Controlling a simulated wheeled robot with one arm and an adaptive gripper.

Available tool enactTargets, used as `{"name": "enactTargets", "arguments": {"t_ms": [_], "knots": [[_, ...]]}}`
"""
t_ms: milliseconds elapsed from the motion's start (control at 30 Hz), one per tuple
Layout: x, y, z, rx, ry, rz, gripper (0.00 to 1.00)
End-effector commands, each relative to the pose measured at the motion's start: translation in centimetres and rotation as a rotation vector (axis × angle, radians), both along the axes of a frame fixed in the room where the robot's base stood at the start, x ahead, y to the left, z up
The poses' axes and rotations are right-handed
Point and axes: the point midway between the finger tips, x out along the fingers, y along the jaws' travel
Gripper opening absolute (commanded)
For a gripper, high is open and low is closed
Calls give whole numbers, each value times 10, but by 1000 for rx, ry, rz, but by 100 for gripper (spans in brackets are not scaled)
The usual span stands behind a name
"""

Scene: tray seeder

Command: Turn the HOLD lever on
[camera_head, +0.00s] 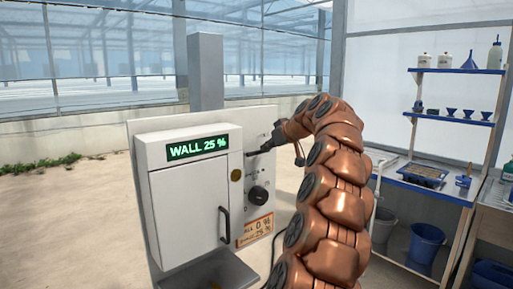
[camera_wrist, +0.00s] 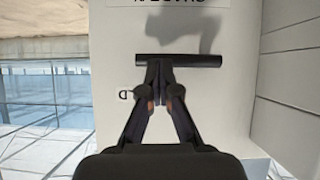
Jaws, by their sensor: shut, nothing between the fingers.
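In the wrist view the lever (camera_wrist: 200,61) is a horizontal black bar, with a partly covered printed letter beside my fingers. My gripper (camera_wrist: 161,78) is shut and empty, its fingertips at the bar's left half. I cannot tell whether they touch it. In the head view my gripper (camera_head: 274,143) is at the lever's right end.
Below the lever are a round black knob (camera_head: 258,195) and an orange label (camera_head: 255,230) with percent figures. A door handle (camera_head: 224,223) sticks out of the cabinet front. A shelf bench (camera_head: 425,185) with bottles, funnels and blue buckets stands at the right. Open floor lies left.

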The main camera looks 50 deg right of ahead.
Motion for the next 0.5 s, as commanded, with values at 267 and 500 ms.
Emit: {"name": "enactTargets", "arguments": {"t_ms": [267,500], "knots": [[-1,-4,-10,73,4,-4,0],[0,-3,-13,79,7,-2,0]]}}
